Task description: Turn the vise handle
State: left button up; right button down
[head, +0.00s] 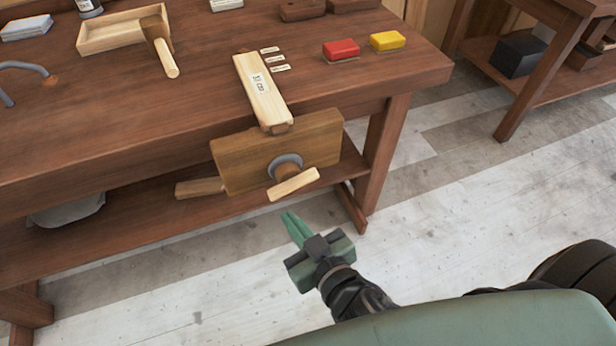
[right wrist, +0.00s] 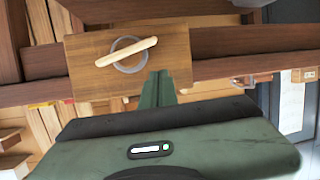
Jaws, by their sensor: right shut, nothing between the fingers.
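The vise handle (head: 293,184) is a light wooden bar on a round grey collar (head: 284,166) at the front of the wooden vise jaw (head: 235,168). In the head view it slants up to the right. It also shows in the right wrist view (right wrist: 126,52), lying across the grey ring. My right gripper (head: 291,218) is green, in front of and below the handle, apart from it. Its fingers are together and empty; they show in the right wrist view (right wrist: 158,78) below and right of the handle. My left gripper is in neither view.
The vise is on the front of a brown workbench (head: 180,95). A pale board (head: 261,92) lies above the jaw. A red block (head: 341,49), a yellow block (head: 387,40), a tray (head: 100,38) and a mallet (head: 160,45) are on top. The floor in front is clear.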

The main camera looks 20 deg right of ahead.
jog(key=d+r+h, duration=0.3)
jog(key=d+r, duration=0.1)
jog(key=d, duration=0.1)
jog(key=t+p, duration=0.1)
jog(key=p, duration=0.2)
send_over(308, 181)
jog(key=s+a, duration=0.1)
jog(key=a, duration=0.1)
notch_tip(308, 181, down, 2)
jog(key=f, duration=0.1)
jog(key=d+f+b, duration=0.1)
jog(key=f, duration=0.1)
jog(key=shift+s+d, duration=0.1)
jog(key=shift+s, duration=0.05)
jog(key=shift+d+f, duration=0.15)
jog(key=shift+f, duration=0.5)
